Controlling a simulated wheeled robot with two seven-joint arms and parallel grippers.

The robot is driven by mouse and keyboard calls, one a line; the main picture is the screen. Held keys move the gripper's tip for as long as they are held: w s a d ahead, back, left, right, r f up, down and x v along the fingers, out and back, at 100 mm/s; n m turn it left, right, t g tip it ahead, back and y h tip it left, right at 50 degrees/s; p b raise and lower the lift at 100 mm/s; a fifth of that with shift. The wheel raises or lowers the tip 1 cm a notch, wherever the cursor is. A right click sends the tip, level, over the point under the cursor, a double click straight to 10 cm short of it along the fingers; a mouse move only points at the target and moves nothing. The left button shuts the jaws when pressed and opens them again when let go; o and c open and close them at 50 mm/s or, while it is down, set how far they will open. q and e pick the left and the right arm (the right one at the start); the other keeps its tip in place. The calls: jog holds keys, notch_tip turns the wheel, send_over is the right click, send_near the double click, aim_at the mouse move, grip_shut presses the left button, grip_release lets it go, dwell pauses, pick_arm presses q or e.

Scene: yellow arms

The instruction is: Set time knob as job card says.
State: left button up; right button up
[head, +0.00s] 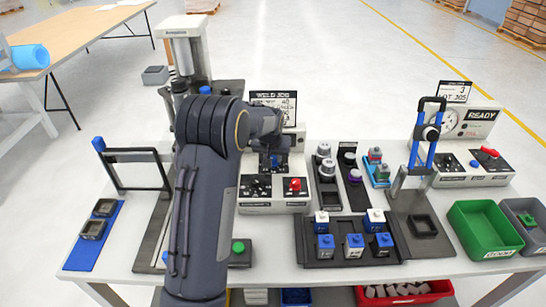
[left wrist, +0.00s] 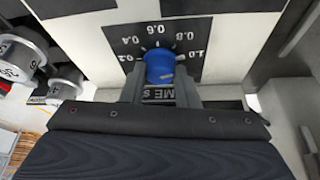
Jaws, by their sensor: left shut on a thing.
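The welding control box (head: 273,207) stands at the middle of the table. The job card (head: 275,98) behind it reads "WELD JOB" with a 40; its lower part is hidden by my arm. In the left wrist view the blue time knob (left wrist: 160,68) sits on a black dial plate (left wrist: 127,43) marked 0.2 to 1.0. My left gripper (left wrist: 160,88) is shut on this knob, one finger on each side. The knob's pointer direction is not clear. In the head view my left gripper (head: 273,160) is over the box, partly hiding it. My right gripper is not in view.
A red knob (head: 295,184) and a black dial (head: 257,187) are on the box's front panel. Grey spools (head: 326,168) stand close to its right. A black tray (head: 350,250) with blue and white blocks lies in front. A tall press (head: 188,50) stands behind left.

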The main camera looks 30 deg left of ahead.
pick_arm(q)
jog(key=n+y, duration=0.1)
jog(key=n, duration=0.2)
jog(key=shift+w+d+n+g, duration=0.1)
jog(key=shift+d+n+g, duration=0.05)
jog(key=shift+n+g, duration=0.25)
jog(key=shift+n+g+y, duration=0.4)
jog(key=shift+n+y, duration=0.1)
jog(key=shift+n, duration=0.8)
jog(key=o, duration=1)
jog(key=shift+c, duration=0.2)
jog(key=b+v, duration=0.1)
jog(key=v, duration=0.7)
jog(key=shift+b, duration=0.35)
